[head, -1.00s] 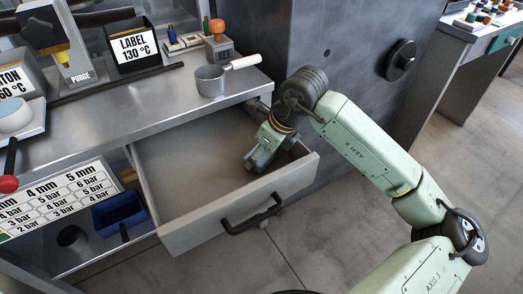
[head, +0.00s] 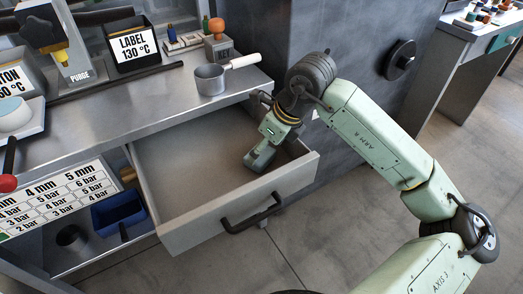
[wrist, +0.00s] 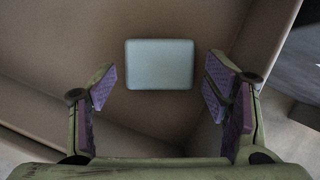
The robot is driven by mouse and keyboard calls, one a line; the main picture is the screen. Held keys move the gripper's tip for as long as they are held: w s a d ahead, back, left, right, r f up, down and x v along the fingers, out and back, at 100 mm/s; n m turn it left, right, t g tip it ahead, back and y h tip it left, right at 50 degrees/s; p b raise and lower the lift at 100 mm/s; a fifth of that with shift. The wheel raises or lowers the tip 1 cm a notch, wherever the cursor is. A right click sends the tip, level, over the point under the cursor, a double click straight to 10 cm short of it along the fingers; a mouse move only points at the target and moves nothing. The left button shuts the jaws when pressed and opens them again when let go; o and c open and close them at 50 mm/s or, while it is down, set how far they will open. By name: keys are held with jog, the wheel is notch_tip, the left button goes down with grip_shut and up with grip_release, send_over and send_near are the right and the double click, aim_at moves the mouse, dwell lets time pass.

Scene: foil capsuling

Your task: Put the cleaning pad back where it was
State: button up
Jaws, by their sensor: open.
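The cleaning pad appears to be the pale blue-grey rounded block (wrist: 159,64) in the wrist view. It lies flat on the brown floor of the open drawer (head: 190,165), near a corner. In the head view I cannot make it out; my gripper hides that spot. My gripper (head: 256,160) is inside the drawer at its right side, pointing down. In the wrist view my gripper (wrist: 160,90) is open, its purple-lined fingers standing apart to the left and right of the pad, with clear gaps and no contact visible.
The drawer front with its black handle (head: 251,212) stands out below the bench top (head: 140,115). A saucepan (head: 212,78) stands on the bench edge above the drawer. A blue bin (head: 118,215) is on the lower left shelf. The drawer's left part is empty.

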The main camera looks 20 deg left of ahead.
jog(key=v, duration=0.9)
jog(key=shift+r+b, duration=0.15)
jog(key=shift+b, duration=0.2)
dwell(0.7)
